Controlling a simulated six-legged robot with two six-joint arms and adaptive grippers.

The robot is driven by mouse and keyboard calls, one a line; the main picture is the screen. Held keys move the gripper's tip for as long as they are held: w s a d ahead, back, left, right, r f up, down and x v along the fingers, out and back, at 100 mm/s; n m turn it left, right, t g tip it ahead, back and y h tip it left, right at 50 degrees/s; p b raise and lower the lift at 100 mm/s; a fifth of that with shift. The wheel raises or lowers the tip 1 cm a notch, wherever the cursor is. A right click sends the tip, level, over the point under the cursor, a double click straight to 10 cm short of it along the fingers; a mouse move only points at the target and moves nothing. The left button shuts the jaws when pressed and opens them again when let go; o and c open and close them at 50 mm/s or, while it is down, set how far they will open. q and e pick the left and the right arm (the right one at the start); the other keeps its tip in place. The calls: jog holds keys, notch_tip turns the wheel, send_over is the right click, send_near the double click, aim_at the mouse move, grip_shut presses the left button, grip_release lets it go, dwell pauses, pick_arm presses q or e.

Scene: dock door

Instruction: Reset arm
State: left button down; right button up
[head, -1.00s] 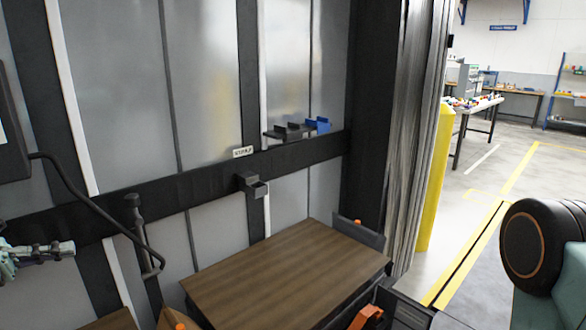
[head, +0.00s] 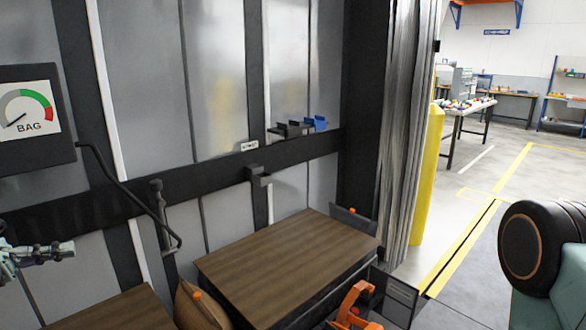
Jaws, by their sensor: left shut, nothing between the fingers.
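My left gripper (head: 62,250) shows at the lower left edge, a pale grey mechanism on a teal arm. It is shut and empty, in front of the grey wall panels and apart from everything around it. My right gripper is not in view; a teal and black rounded body part of mine fills the lower right corner.
A gauge marked BAG (head: 28,118) hangs at the left, with a black hose below it. A brown wooden crate top (head: 285,265) stands at centre, beside a brown bag (head: 198,308) and an orange-handled item (head: 352,305). A yellow post (head: 428,175) borders open floor at right.

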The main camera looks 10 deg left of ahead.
pick_arm(q)
jog(key=s+d+f+m+g+y, duration=0.1)
jog(key=d+f+m+g+y, duration=0.1)
jog(key=d+f, duration=0.4)
jog(key=s+d+f+m+g+y+b, duration=0.1)
jog(key=d+f+m+g, duration=0.3)
jog(key=f, duration=0.7)
jog(key=s+d+f+m+g+y+b, duration=0.1)
jog(key=s+d+f+m+g+y, duration=0.1)
jog(key=d+f+m, duration=0.3)
jog(key=shift+s+d+f+g+y, duration=0.2)
jog(key=shift+s+d+f+y, duration=0.1)
jog(key=shift+d+f, duration=0.55)
jog(key=shift+s+d+f+g+y, duration=0.2)
jog(key=shift+s+d+f+y, duration=0.1)
jog(key=shift+d+f, duration=0.5)
jog(key=s+d+f+m+y+b, duration=0.1)
jog(key=s+d+f+m+y, duration=0.1)
jog(key=s+m, duration=0.7)
jog(key=s+d+f+m+g+y+b, duration=0.1)
jog(key=s+d+f+m, duration=0.3)
jog(key=s+m, duration=0.5)
jog(key=s+d+f+m+y, duration=0.3)
jog(key=s+d+f+m, duration=0.1)
jog(key=s+m, duration=0.4)
jog(key=shift+s+m+g+y+b, duration=0.3)
jog(key=shift+s+m+y+b, duration=0.1)
jog(key=shift+m, duration=0.1)
jog(key=shift+d, duration=0.15)
